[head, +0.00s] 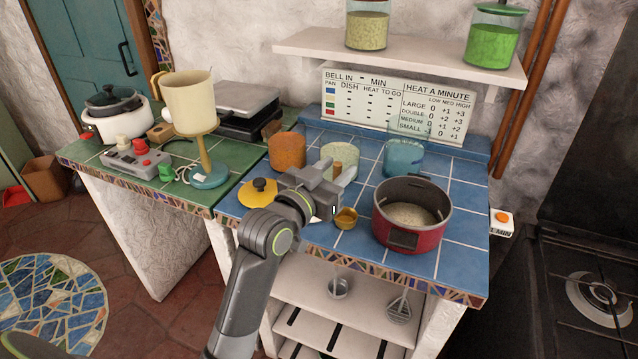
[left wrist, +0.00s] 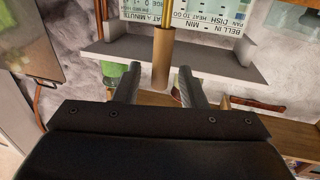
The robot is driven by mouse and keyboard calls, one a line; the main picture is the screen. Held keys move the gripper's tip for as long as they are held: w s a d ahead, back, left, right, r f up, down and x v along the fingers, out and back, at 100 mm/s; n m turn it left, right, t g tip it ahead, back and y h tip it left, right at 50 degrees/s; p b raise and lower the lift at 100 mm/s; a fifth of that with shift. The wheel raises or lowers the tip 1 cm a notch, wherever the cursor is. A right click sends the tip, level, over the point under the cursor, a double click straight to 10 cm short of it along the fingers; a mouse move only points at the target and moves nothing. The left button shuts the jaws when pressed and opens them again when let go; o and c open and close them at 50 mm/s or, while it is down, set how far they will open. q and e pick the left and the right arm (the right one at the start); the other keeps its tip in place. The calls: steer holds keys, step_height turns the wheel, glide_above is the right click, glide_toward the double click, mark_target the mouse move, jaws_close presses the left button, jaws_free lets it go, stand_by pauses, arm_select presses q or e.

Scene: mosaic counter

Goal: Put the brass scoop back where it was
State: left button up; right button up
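The brass scoop's round cup (head: 346,218) is low at the front of the blue-tiled counter, left of the red pot; I cannot tell whether it touches the tiles. Its upright brass handle shows in the left wrist view (left wrist: 163,60). My left gripper (head: 336,176) is over the counter just above the cup. In the left wrist view its two fingers (left wrist: 158,78) stand on either side of the handle, with gaps visible, so it looks open around it. The gripper partly hides the handle in the head view. My right gripper is not in view.
A red pot (head: 408,232) with grainy contents stands close on the right. Behind are an orange jar (head: 287,151), a pale jar (head: 341,158) and a blue glass jar (head: 403,157). A yellow lid (head: 258,193) lies left. A shelf (head: 400,57) hangs above.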

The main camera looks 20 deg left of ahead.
arm_select(q)
steer(key=v, duration=1.1)
steer(key=shift+s+b, duration=0.35)
steer(key=shift+b, duration=0.1)
steer(key=shift+a+f, duration=0.1)
